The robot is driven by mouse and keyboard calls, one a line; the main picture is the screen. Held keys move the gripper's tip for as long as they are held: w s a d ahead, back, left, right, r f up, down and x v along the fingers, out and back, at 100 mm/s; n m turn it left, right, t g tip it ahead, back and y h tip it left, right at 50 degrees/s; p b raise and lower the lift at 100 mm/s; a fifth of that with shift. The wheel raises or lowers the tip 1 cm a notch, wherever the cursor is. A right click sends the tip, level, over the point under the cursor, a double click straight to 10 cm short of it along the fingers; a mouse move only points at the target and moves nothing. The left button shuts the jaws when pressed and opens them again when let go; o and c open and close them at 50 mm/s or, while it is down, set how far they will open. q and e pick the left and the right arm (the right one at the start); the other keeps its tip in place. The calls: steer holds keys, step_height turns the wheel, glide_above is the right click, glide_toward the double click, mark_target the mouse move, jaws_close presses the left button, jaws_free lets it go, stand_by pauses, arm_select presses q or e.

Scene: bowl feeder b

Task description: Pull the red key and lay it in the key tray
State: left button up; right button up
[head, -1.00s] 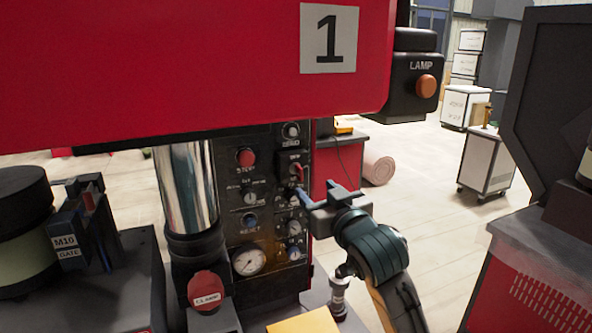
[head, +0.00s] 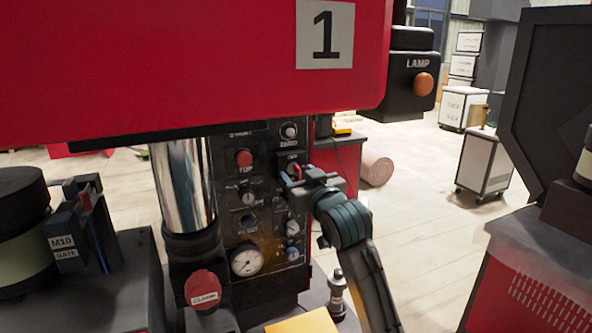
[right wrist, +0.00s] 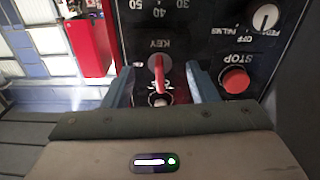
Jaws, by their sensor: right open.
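The red key (right wrist: 158,75) sits in the key switch on the black control panel (head: 262,205); in the right wrist view it stands between my two blue fingers. My right gripper (right wrist: 158,92) is open, with a finger on each side of the key and a gap showing on both sides. In the head view the red key (head: 297,172) shows small at the tips of my right gripper (head: 302,184). I cannot make out the key tray for certain. My left gripper is not in view.
A red STOP button (right wrist: 235,80) is beside the key on the panel. A chrome column (head: 183,185) and a red clamp knob (head: 202,287) stand left of the panel. The red machine head (head: 200,65) overhangs it.

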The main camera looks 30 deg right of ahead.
mark_target(300, 176)
steer(key=shift+w, duration=0.4)
steer(key=shift+p, duration=0.7)
stand_by(0.8)
jaws_close()
steer(key=shift+s, duration=0.15)
steer(key=shift+s+a+f+p, duration=0.1)
steer(key=shift+s+p, duration=0.35)
steer(key=shift+s, duration=0.95)
steer(key=shift+s+a+p, duration=0.1)
steer(key=shift+s+p, duration=0.35)
steer(key=shift+s, duration=1.05)
